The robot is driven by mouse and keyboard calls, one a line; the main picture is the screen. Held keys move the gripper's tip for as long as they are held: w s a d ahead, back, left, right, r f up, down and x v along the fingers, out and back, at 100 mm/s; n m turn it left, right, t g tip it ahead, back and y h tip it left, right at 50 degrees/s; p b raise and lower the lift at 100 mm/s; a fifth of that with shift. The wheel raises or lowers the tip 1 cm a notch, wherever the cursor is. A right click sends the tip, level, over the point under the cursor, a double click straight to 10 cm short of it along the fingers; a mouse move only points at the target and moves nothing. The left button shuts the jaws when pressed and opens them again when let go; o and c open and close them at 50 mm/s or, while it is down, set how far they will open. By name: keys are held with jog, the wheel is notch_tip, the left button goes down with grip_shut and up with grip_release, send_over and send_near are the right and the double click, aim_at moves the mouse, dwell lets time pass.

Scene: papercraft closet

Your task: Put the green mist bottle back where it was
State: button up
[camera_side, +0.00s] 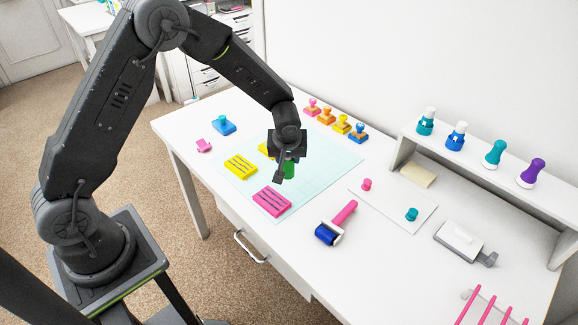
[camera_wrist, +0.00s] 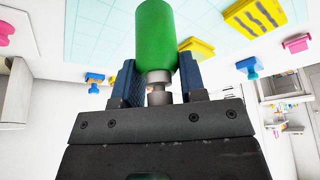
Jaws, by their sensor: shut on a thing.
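My gripper (camera_side: 284,168) is shut on the green mist bottle (camera_side: 289,166), above the pale cutting mat (camera_side: 312,158) on the white table. In the wrist view the green bottle (camera_wrist: 155,40) stands out between the two blue finger pads of my gripper (camera_wrist: 155,85). Its grey neck sits between the pads. The side view shows only part of the bottle behind my gripper; I cannot tell how far it is above the mat. A raised white shelf (camera_side: 560,200) at the right holds teal, blue and purple bottles.
A pink block (camera_side: 271,201) and a yellow block (camera_side: 240,165) lie on the mat near my gripper. Several stamps (camera_side: 341,123) stand along the back. A blue roller (camera_side: 328,234) with a pink handle lies in front. A grey-white punch (camera_side: 460,240) stands at right.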

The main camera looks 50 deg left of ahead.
jog(key=s+a+r, duration=0.5)
jog(key=a+r, duration=0.1)
jog(key=a, duration=0.3)
jog(key=w+d+m+h, duration=0.1)
jog(key=w+m, duration=0.3)
jog(key=w, duration=0.3)
jog(key=shift+t, duration=0.4)
jog(key=shift+w+d+f, duration=1)
jog(key=shift+d+f, duration=0.75)
jog(key=shift+w+d+f, duration=0.95)
jog(key=shift+d+f, duration=0.75)
jog(key=shift+d, duration=0.05)
jog(key=shift+w+d+f, duration=1)
jog(key=shift+d+f, duration=0.75)
jog(key=shift+f, duration=0.1)
jog(key=o, duration=1)
jog(key=v, duration=1.2)
jog(key=shift+a+r, duration=0.15)
jog(key=shift+r, duration=0.1)
